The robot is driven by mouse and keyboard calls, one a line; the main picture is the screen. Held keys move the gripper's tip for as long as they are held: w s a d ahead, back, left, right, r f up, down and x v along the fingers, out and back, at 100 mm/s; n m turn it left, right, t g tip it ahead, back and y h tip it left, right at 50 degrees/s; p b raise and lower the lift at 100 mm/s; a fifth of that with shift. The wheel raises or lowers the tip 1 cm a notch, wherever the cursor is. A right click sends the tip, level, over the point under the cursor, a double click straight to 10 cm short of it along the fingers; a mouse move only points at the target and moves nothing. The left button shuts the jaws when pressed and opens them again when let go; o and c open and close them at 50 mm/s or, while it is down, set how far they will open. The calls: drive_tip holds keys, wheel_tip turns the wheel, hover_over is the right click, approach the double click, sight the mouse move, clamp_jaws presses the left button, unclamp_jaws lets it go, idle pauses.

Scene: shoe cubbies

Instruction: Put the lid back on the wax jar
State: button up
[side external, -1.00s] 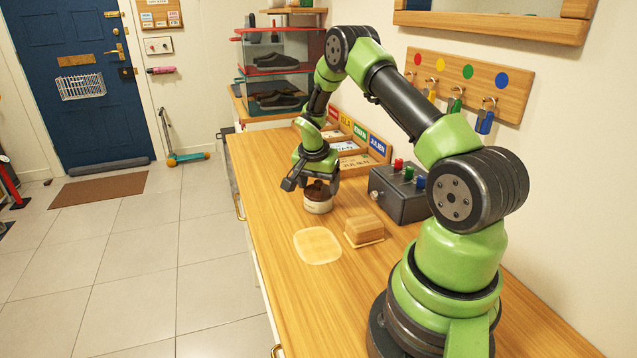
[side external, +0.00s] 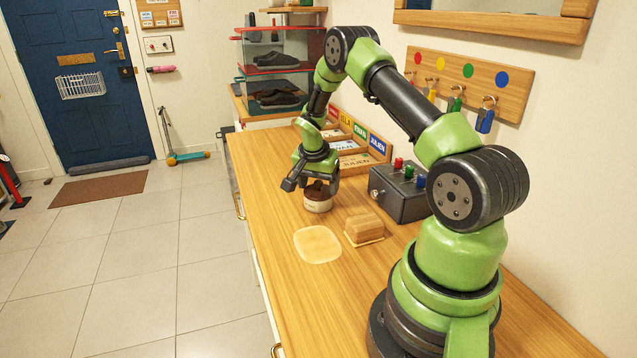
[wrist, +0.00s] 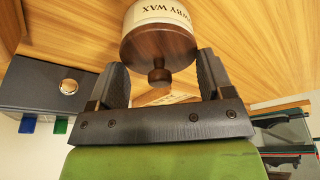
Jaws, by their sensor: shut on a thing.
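The wax jar (side external: 318,204) stands upright on the wooden counter, cream with a dark band in the side view. In the wrist view its pale label (wrist: 160,12) reads "WAX" upside down. The round dark-wood lid (wrist: 158,48) with a small knob lies against the jar's top, in line with it, and I see no gap there. My gripper (side external: 319,183) points down over the jar. The far rim of the lid is hidden.
A wooden block-like brush (side external: 364,229) and a pale yellow cloth (side external: 317,244) lie nearer on the counter. A dark box with coloured buttons (side external: 400,192) stands to the right. Name-labelled trays (side external: 360,150) are behind. The counter's left edge is close to the jar.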

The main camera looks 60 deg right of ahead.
drive_tip(key=o, duration=0.9)
drive_tip(key=shift+r, duration=0.15)
drive_tip(key=shift+r, duration=3.4)
clamp_jaws()
drive_tip(key=shift+f, duration=0.15)
